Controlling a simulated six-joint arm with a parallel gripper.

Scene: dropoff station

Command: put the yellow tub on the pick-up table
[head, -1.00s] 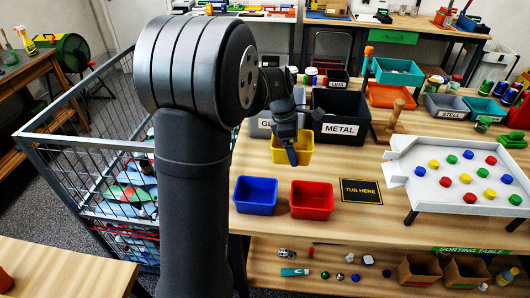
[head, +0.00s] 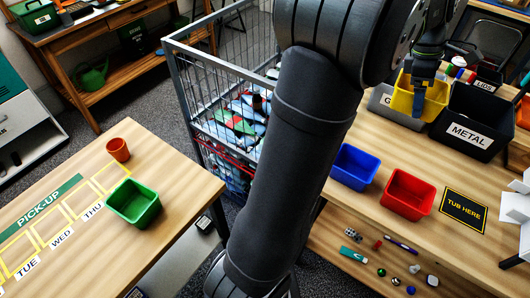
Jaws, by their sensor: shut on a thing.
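The yellow tub (head: 407,101) is at the upper right of the head view. My gripper (head: 424,78) is shut on it at its rim. The tub appears raised above the sorting table, overlapping the grey bin in the view. The fingertips are partly hidden by the tub and the arm. The pick-up table (head: 180,185) is at the lower left, with a green "PICK-UP" strip and yellow outlined squares by the labels TUE, WED and THU. A green tub (head: 133,203) stands on it near the THU label.
An orange-brown pot (head: 118,150) stands at the pick-up table's back. A wire cage cart (head: 215,90) is between the tables. A blue tub (head: 354,167), red tub (head: 407,195), "TUB HERE" mat (head: 464,209), grey bin (head: 381,101) and black METAL bin (head: 468,135) are on the sorting table.

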